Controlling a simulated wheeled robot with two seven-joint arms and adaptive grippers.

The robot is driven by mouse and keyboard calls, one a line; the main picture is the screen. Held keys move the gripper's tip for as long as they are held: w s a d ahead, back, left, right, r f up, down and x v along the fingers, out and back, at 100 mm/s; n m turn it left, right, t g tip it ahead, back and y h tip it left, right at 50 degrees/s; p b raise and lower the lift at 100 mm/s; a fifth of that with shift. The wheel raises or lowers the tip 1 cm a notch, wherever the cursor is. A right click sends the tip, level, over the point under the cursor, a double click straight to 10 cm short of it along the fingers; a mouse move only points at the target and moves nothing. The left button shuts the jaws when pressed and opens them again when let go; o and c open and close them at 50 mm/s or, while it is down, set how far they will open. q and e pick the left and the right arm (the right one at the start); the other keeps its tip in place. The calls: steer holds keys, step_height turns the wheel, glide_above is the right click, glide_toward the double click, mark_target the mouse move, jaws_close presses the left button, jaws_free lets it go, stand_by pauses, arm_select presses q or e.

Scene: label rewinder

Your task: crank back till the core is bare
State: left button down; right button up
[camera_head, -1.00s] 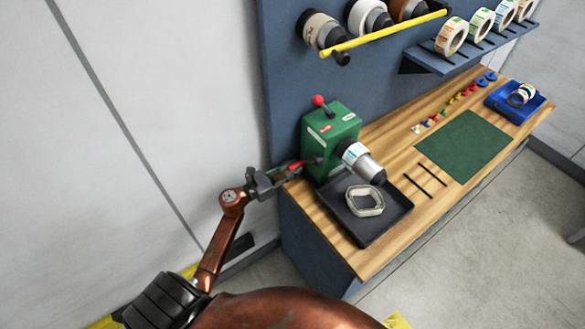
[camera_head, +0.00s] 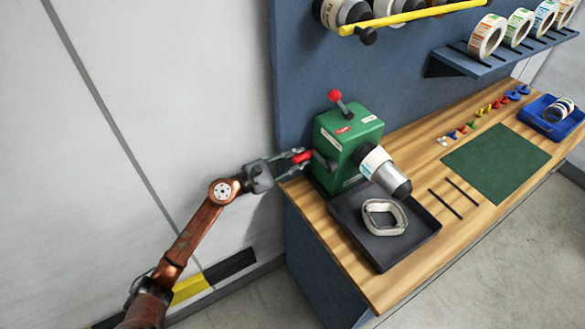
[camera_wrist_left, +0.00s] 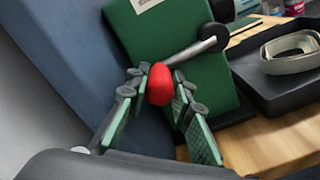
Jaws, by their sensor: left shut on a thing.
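The green rewinder (camera_head: 346,140) stands at the left end of the wooden bench. Its side crank has a red handle (camera_head: 303,156), left of the machine. My left gripper (camera_head: 301,158) is shut on this handle. In the left wrist view the red handle (camera_wrist_left: 160,84) sits between the two fingers, with the crank's metal arm leading to a black hub (camera_wrist_left: 208,38). A white label roll (camera_head: 374,162) is around the rewinder's core (camera_head: 390,178), whose grey end sticks out bare. How many label layers are left is too small to tell. My right gripper is not in view.
A black tray (camera_head: 405,243) under the core holds a loose whitish loop of strip (camera_head: 384,217). A red-knobbed lever (camera_head: 335,97) rises from the machine's top. A yellow bar and a shelf of rolls are above. A green mat (camera_head: 497,158) lies clear to the right.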

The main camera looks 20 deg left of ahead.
arm_select(q)
steer(key=r+m+b, duration=0.2)
steer(key=m, duration=0.1)
steer(key=shift+b, duration=0.3)
steer(key=shift+s+d+r+m+b, duration=0.1)
steer(key=shift+d+r+m+b, duration=0.05)
steer(key=shift+r+m+b, duration=0.35)
steer(key=shift+s+d+r+m+b, duration=0.15)
steer(key=shift+r+m+b, duration=0.25)
steer(key=shift+m, duration=0.2)
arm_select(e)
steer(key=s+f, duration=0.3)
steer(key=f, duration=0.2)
arm_select(q)
steer(key=s+d+r+m+b, duration=0.4)
steer(key=m+b, duration=0.4)
steer(key=m, duration=0.5)
steer(key=shift+s+d+r, duration=0.3)
steer(key=shift+d+r, duration=0.2)
steer(key=shift+d, duration=0.65)
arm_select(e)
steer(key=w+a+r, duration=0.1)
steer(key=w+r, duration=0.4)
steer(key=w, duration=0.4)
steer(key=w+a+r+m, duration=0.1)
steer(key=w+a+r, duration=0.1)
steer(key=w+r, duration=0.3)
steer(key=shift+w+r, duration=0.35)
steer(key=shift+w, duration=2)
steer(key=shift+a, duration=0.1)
